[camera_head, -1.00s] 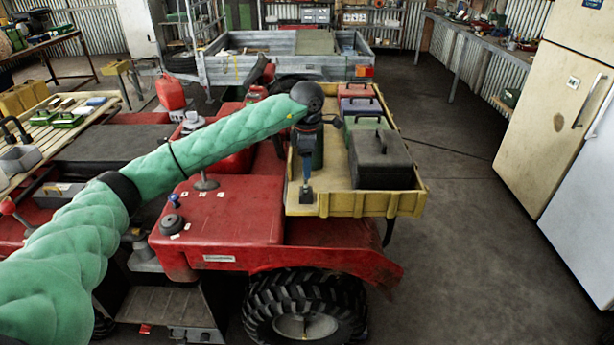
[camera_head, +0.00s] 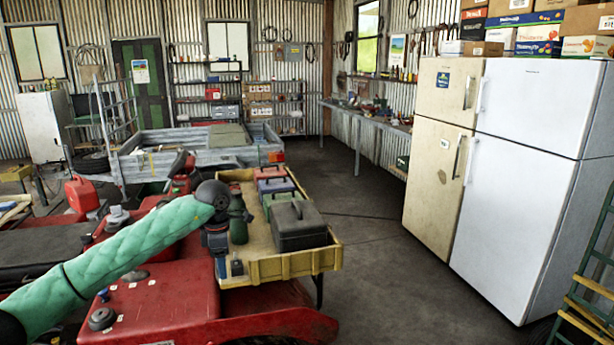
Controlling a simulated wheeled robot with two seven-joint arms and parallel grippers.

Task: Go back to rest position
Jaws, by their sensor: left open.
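My left arm, in a green padded sleeve, comes in from the lower left of the head view. My left gripper (camera_head: 221,266) points down at the near left corner of the yellow cargo tray (camera_head: 296,264), on the red quad (camera_head: 160,305). Its jaws are open; the fingertips are small and partly unclear against the tray edge. I see nothing held in them. A dark green bottle-like thing (camera_head: 239,228) stands right behind the gripper, partly covered by my wrist. My right gripper is out of view.
A black toolbox (camera_head: 298,228) and several coloured boxes line the tray's right side. A grey trailer (camera_head: 160,163) stands behind. A red can (camera_head: 82,194) is at left. A cream fridge (camera_head: 432,185) and a white fridge (camera_head: 520,190) stand right, with clear floor before them.

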